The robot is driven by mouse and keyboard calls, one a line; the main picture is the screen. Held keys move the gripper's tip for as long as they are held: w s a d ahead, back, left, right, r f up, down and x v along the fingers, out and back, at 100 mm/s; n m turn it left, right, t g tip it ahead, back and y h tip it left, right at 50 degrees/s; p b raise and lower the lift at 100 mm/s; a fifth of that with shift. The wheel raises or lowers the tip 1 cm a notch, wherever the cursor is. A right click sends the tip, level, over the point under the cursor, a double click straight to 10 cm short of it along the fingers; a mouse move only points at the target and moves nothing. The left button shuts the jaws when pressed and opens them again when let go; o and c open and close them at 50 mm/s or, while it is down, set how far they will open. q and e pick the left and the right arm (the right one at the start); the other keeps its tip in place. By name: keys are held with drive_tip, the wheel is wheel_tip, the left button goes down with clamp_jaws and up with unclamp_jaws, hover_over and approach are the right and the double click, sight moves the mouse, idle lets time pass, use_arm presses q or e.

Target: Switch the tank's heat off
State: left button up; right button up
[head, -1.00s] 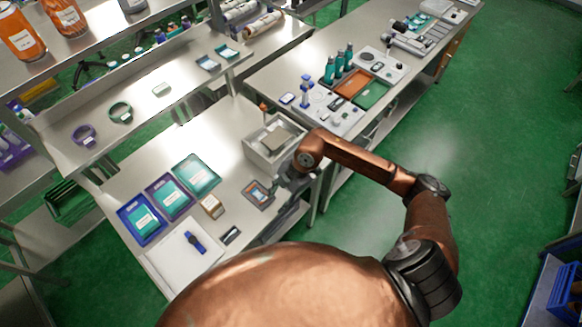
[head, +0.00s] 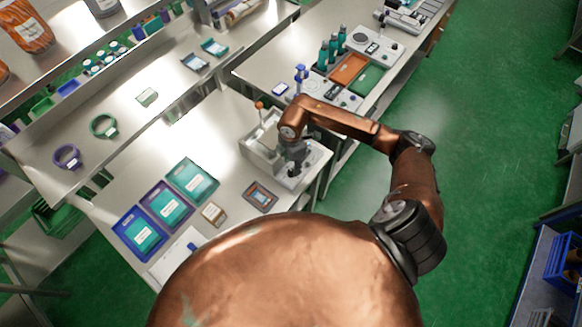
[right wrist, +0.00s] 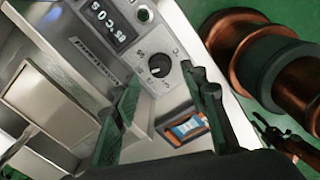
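The tank (head: 257,158) is a pale grey box on the near table, in the middle of the head view. Its control panel (right wrist: 139,45) shows in the right wrist view, with a lit digit display (right wrist: 112,22) and a round dark knob (right wrist: 160,65) with a scale around it. My right gripper (head: 295,166) is over the panel. In the right wrist view its two dark fingers (right wrist: 166,86) are apart and empty. The knob lies beyond the fingertips, between them; I cannot tell whether they touch it. My left gripper is not in view.
A small framed card (head: 260,196) lies in front of the tank, and a small brown box (head: 213,213) is left of it. Blue, purple and teal trays (head: 192,181) lie further left. Green bottles (head: 333,47) and an orange tray (head: 349,69) stand on the table behind.

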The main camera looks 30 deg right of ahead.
sight(292, 171)
wheel_tip(292, 171, down, 4)
drive_tip(key=shift+f, duration=0.2)
drive_tip(key=c, duration=0.5)
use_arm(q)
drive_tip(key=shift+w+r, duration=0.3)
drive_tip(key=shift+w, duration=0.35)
use_arm(e)
clamp_jaws()
